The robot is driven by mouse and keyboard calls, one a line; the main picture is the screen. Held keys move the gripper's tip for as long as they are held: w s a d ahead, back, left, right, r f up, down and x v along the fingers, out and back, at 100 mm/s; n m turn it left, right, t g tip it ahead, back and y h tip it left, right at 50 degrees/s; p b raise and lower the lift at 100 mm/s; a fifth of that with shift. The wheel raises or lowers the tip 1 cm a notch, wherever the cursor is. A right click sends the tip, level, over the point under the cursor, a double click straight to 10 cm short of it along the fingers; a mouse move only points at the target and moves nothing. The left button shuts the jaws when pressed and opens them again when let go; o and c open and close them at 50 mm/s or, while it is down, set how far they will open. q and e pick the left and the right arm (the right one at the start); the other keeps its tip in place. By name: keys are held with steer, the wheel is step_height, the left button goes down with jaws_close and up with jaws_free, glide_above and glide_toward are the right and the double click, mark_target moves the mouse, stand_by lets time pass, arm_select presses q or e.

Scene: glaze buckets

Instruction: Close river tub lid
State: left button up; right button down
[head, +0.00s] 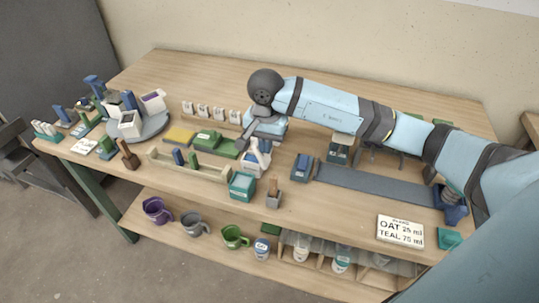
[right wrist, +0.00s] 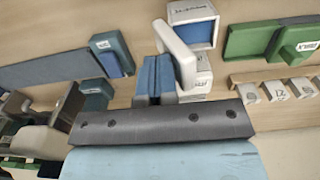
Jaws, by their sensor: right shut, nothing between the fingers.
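A white tub (right wrist: 171,14) with a blue inside is in the right wrist view, beyond my fingers; its lettering is too small to read, so I cannot confirm it is the river tub. A white slab like a raised lid (right wrist: 176,52) stands tilted beside it, close to my right gripper (right wrist: 156,60). In the head view the white tub (head: 254,168) is at mid-table, just below my right gripper (head: 258,141). The right gripper is shut and empty, its blue fingers together; I cannot tell whether they touch the slab. My left gripper is not in view.
A teal tub (head: 242,186) and a small holder (head: 273,196) stand near the front edge. A green block (head: 214,144) and a wooden rack (head: 190,170) lie left. A grey turntable (head: 150,128) carries several containers. A grey strip (head: 375,186) lies right.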

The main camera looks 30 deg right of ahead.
steer(key=shift+w+a+b, duration=0.35)
steer(key=shift+w+a, duration=0.5)
steer(key=shift+w, duration=0.25)
steer(key=shift+r, duration=0.15)
steer(key=shift+s+d+r+p, duration=0.1)
steer(key=shift+r+p, duration=0.4)
steer(key=shift+r, duration=0.55)
steer(key=shift+s+d+r+p, duration=0.15)
steer(key=shift+r+p, duration=0.35)
steer(key=shift+r, duration=0.55)
steer(key=shift+s+d+r+p, duration=0.1)
steer(key=shift+r+p, duration=0.4)
steer(key=shift+r, duration=0.55)
steer(key=shift+s+r, duration=0.1)
steer(key=shift+r, duration=0.2)
